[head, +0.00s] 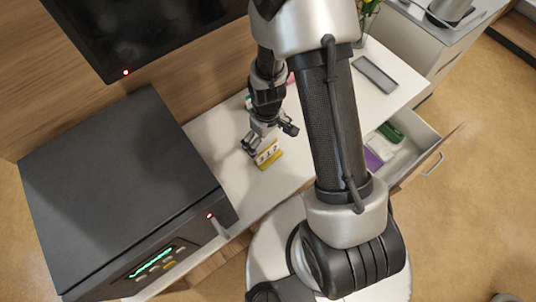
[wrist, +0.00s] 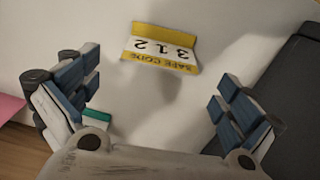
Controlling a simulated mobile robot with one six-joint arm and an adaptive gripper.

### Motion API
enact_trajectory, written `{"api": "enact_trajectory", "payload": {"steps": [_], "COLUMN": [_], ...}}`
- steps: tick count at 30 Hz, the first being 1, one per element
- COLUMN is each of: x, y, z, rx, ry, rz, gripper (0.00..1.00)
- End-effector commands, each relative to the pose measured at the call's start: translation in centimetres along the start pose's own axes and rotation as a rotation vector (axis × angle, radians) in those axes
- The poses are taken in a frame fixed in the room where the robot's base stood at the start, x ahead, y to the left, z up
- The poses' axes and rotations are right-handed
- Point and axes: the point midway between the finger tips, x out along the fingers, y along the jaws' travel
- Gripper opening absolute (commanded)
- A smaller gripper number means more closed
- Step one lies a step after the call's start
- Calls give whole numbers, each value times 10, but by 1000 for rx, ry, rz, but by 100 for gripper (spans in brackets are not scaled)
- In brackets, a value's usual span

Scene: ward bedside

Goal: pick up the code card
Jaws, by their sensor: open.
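The code card (head: 268,155) is a small yellow and white folded card with "312" on it, standing on the white bedside top. In the wrist view the card (wrist: 161,48) appears upside down, with "SAFE CODE" along its yellow edge, near the top centre. My gripper (head: 268,137) is just above and beside the card in the head view. In the wrist view my gripper (wrist: 158,108) has its fingers wide apart with nothing between them. The card lies beyond the fingertips in that view, apart from them.
A dark safe-like box (head: 120,180) with a lit green display stands left of the card. An open drawer (head: 408,158) holds green, white and purple items at right. A grey flat device (head: 375,74) lies on the white top (head: 225,128). A dark screen (head: 150,30) is behind.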

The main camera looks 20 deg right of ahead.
Motion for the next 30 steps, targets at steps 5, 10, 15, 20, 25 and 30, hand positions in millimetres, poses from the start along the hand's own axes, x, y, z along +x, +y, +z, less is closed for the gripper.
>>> {"api": "enact_trajectory", "payload": {"steps": [5,10,15,20,25,30], "x": [27,34,52,77,84,83], "y": [0,0,-1,-1,-1,-1], "z": [0,0,4,7,6,6], "rx": [0,1,1,0,0,0], "ry": [-1,1,-2,-2,1,1], "rz": [0,0,-1,-1,1,1], "gripper": [100,100,100,100,100,97]}}
